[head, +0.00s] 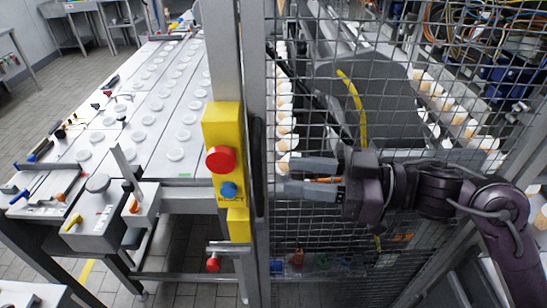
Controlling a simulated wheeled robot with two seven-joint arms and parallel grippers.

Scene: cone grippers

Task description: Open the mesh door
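The mesh door (300,110) fills the right half of the head view, a grey metal grid in a frame. A dark upright handle (258,165) runs along its left edge, beside the grey post. My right gripper (284,177) is in front of the mesh, its fingers pointing left toward the handle. The fingers are apart, with a gap between them, and nothing is seen held. The fingertips look a little right of the handle; whether they touch anything I cannot tell. The door looks shut against the post. My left gripper is not in view.
A yellow box (223,135) with a red button (221,160) and a blue button (228,190) is on the post. A red-tipped latch (213,265) sits lower. A long table (110,165) with white discs and tools stands left. Machinery and cones are behind the mesh.

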